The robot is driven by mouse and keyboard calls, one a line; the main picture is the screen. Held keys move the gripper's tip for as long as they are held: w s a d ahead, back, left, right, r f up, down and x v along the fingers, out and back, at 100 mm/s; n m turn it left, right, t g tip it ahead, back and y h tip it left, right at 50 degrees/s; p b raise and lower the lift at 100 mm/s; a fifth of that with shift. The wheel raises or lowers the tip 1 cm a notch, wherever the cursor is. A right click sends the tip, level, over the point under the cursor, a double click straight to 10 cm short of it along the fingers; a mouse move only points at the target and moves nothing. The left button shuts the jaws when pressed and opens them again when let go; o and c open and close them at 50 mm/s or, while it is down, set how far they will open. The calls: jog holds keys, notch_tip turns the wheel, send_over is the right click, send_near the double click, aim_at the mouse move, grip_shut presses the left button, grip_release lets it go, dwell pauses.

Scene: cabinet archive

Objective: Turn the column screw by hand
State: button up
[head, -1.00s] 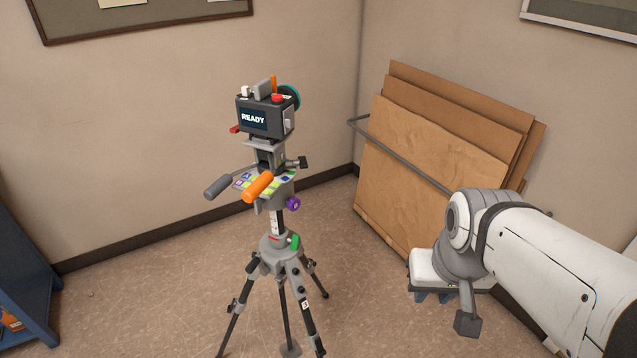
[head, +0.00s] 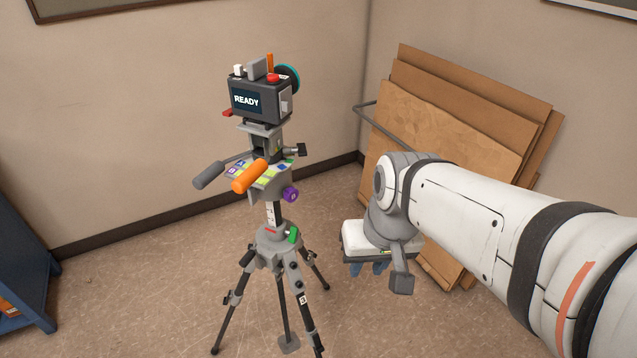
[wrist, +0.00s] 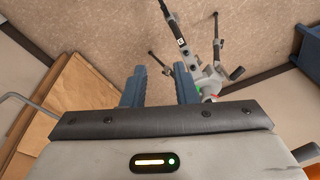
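A tripod (head: 272,238) stands on the floor with a grey center column rising from its collar. A green knob (head: 293,235) sticks out of the collar on the right, and a purple knob (head: 290,195) sits higher, below the control plate. I cannot tell which one is the column screw. In the wrist view a bit of green (wrist: 201,90) shows on the tripod, just past the right finger. My gripper (head: 366,268) is to the right of the tripod and apart from it. Its blue fingers, also in the wrist view (wrist: 160,85), are spread with nothing between them.
A dark box with a READY screen (head: 246,101) tops the tripod. Orange (head: 250,176) and grey (head: 209,174) handles stick out to the left. Brown boards (head: 440,115) lean in a rail at the right wall. A blue shelf (head: 20,260) stands at the left edge.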

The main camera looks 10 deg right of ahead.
jog(key=w+a+f+n+y+b, duration=0.1)
jog(key=a+f+y+b, duration=0.1)
jog(key=f+b, duration=0.3)
jog(key=w+a+f+y+b, duration=0.2)
jog(key=a+f+b, duration=0.1)
jog(key=f+b, duration=0.2)
jog(key=n+t+y+b, duration=0.3)
jog(key=t+y+b, duration=0.6)
jog(key=b, duration=1.7)
send_near(291, 234)
jog(key=w+a+g+y+p, duration=0.1)
jog(key=w+a+p, duration=0.1)
jog(key=w+a, duration=0.2)
jog(key=shift+w+f+p, duration=0.25)
jog(key=shift+w+p, duration=0.05)
jog(key=shift+a, duration=0.15)
jog(key=shift+a+b, duration=0.25)
jog(key=shift+b, duration=0.3)
